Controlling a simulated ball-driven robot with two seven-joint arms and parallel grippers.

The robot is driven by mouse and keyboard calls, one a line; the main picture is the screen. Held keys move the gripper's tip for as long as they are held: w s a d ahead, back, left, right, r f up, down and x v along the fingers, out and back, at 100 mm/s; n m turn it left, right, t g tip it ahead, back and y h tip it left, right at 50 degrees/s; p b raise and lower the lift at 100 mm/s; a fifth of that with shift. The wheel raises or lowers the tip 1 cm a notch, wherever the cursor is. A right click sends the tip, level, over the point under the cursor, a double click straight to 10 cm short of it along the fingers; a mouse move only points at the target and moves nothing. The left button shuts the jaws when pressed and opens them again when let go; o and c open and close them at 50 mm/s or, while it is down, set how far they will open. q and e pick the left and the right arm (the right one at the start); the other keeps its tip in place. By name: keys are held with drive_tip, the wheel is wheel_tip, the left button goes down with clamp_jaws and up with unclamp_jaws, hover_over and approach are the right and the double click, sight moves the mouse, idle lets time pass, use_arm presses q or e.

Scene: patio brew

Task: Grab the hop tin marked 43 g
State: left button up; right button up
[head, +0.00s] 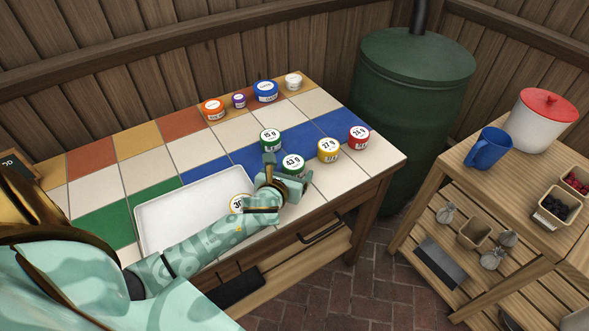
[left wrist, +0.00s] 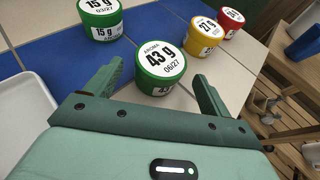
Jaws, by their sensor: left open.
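The hop tin marked 43 g (head: 292,165) is green with a white lid label and stands upright on the tiled table. My left gripper (head: 272,178) is open just in front of it, partly covering its left side. In the left wrist view the 43 g tin (left wrist: 161,64) is ahead of the open jaws (left wrist: 158,82), roughly centred between the fingertips, and no contact shows. A green 15 g tin (head: 270,140) stands behind it. My right gripper is not in view.
A white tray (head: 160,222) lies on the table's left part, with a tin (head: 237,204) partly hidden by my left arm. Several small tubs, including a blue one (head: 265,92), line the back edge. A side table holds a blue mug (head: 487,149).

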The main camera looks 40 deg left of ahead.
sight(295, 163)
use_arm(q)
drive_tip(key=b+x, duration=0.2)
drive_tip(key=x, duration=0.2)
drive_tip(key=shift+w+a, duration=0.25)
drive_tip(key=shift+w, duration=0.2)
drive_tip(key=shift+r, duration=0.1)
drive_tip(key=shift+c, duration=0.5)
drive_tip(key=c, duration=1)
